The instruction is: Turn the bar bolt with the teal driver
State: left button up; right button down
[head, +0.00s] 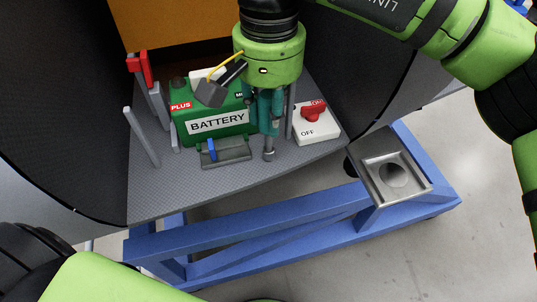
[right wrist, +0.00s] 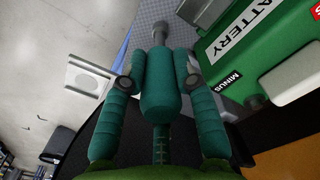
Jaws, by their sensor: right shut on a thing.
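My right gripper (head: 265,122) points down in front of the battery's right end and is shut on the teal driver, whose handle (right wrist: 160,85) shows between the fingers in the right wrist view. The driver's grey end (head: 268,154) points down near the grey deck in the head view; I cannot tell if it touches anything. The green battery (head: 215,118) stands upright on the deck just left of the gripper. A grey bar-like bracket with a blue piece (head: 226,151) sits in front of it. I cannot pick out the bar bolt. My left gripper is out of view.
Upright grey rods (head: 141,137) and a red clip (head: 139,69) stand left of the battery. A white OFF switch box (head: 317,133) with a red knob is right of my gripper. A grey square holder with a round hole (head: 372,187) sits on the blue frame (head: 300,213). Dark curved walls flank the deck.

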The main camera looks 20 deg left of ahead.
jog(key=m+b, duration=0.1)
jog(key=m, duration=0.2)
jog(key=shift+f+m, duration=0.1)
jog(key=shift+m, duration=0.9)
jog(key=shift+m+b, duration=0.65)
jog(key=shift+m, duration=0.25)
jog(key=m, duration=0.3)
jog(key=shift+b, duration=0.3)
jog(key=shift+r, duration=0.25)
jog(key=shift+r+p, duration=0.5)
jog(key=shift+p, duration=0.1)
